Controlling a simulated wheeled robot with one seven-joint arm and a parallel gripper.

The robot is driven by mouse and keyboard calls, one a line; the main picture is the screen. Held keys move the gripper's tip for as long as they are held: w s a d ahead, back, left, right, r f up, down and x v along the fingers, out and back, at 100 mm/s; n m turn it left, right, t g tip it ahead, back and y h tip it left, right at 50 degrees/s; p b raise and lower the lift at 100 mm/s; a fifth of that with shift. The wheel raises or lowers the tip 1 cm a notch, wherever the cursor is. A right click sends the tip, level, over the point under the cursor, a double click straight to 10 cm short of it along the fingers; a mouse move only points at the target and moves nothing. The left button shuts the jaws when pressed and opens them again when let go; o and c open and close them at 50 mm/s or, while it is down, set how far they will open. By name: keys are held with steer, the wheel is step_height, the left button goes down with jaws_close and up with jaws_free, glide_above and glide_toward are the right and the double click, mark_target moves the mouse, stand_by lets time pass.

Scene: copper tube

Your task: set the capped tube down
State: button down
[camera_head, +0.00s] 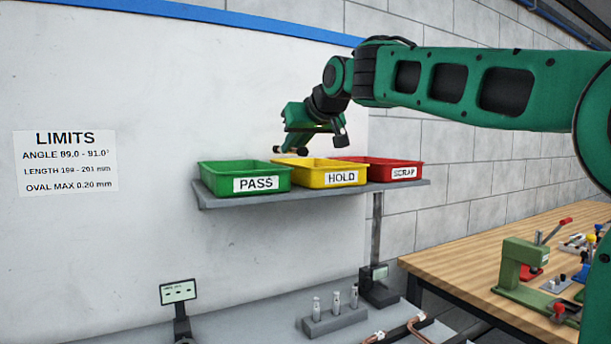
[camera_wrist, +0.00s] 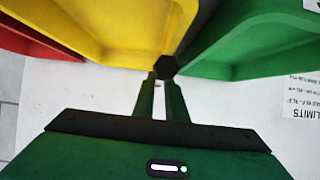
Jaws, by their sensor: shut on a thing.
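My gripper (camera_head: 291,149) is above the shelf, over the back of the green PASS tray (camera_head: 217,184) and the yellow HOLD tray (camera_head: 318,182). It is shut on the tube; in the wrist view a black hexagonal cap (camera_wrist: 166,66) shows at the fingertips (camera_wrist: 162,84). The tube's body is mostly hidden. In the wrist view the cap appears over the gap between the yellow tray (camera_wrist: 125,45) and the green tray (camera_wrist: 235,55). The red SCRAP tray (camera_head: 383,178) is at the right end.
The shelf (camera_head: 310,193) carries the trays side by side. Below are a small display (camera_head: 178,292), a grey block (camera_head: 336,320) with several metal pegs, and copper tubes (camera_head: 405,330). A wooden bench (camera_head: 470,262) with a green press (camera_head: 520,265) is at right.

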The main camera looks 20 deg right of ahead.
steer(key=d, duration=0.1)
steer(key=d+f, duration=0.2)
steer(key=d, duration=0.1)
steer(key=shift+w+d+f, duration=0.1)
steer(key=shift+w+f, duration=0.1)
steer(key=shift+w, duration=0.05)
steer(key=shift+f, duration=2)
steer(key=shift+f, duration=0.15)
steer(key=c, duration=1.8)
jaws_free()
steer(key=shift+f, duration=0.1)
steer(key=shift+s+r, duration=0.1)
steer(key=shift+r, duration=0.1)
steer(key=v, duration=1.1)
steer(key=shift+s+r, duration=0.2)
steer(key=shift+s, duration=0.2)
